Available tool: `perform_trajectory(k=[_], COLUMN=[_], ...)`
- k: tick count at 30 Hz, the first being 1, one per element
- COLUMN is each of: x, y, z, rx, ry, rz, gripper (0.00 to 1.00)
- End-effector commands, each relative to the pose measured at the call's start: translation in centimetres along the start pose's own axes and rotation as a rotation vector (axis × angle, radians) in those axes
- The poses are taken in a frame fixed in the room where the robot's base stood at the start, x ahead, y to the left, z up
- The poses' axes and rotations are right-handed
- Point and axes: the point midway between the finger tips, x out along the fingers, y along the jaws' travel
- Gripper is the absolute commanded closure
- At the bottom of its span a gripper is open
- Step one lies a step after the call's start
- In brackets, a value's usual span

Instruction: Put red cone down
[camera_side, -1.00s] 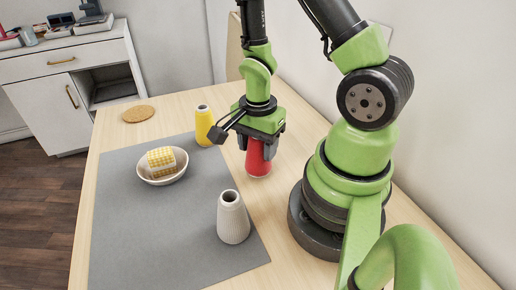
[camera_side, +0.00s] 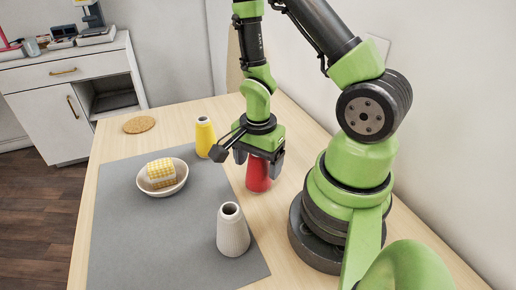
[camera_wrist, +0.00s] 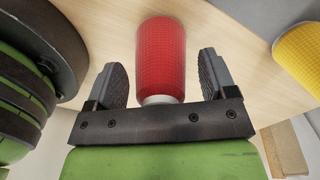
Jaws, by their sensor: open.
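The red cone (camera_side: 258,176) stands upright on the wooden table, just right of the grey mat. My gripper (camera_side: 258,158) is above it with its jaws open, one on each side of the cone's upper part. In the wrist view the red cone (camera_wrist: 161,58) lies between the two spread fingers of my gripper (camera_wrist: 161,80), with a visible gap on both sides. The top of the cone is hidden by the gripper in the side view.
A yellow cone (camera_side: 205,137) stands to the left, near the mat's far edge. A white cone (camera_side: 232,232) stands on the grey mat (camera_side: 150,240). A bowl (camera_side: 151,190) holds a yellow checked cloth. A cork coaster (camera_side: 139,124) lies at the back left.

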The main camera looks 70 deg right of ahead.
Motion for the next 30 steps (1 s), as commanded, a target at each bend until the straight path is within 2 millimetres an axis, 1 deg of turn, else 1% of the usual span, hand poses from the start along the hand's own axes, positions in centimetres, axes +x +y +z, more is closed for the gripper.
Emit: perform_trajectory(k=[5, 21, 24, 30], x=[-1.6, -9.8, -10.9, -12.3], y=[-0.1, -0.1, -0.1, -0.1], z=[0.0, 0.0, 0.0, 0.1], rx=[-0.001, -0.002, -0.002, -0.018], ry=[-0.002, 0.002, 0.002, 0.002], rz=[-0.006, -0.009, -0.007, -0.013], gripper=[0.22, 0.22, 0.22, 0.22])
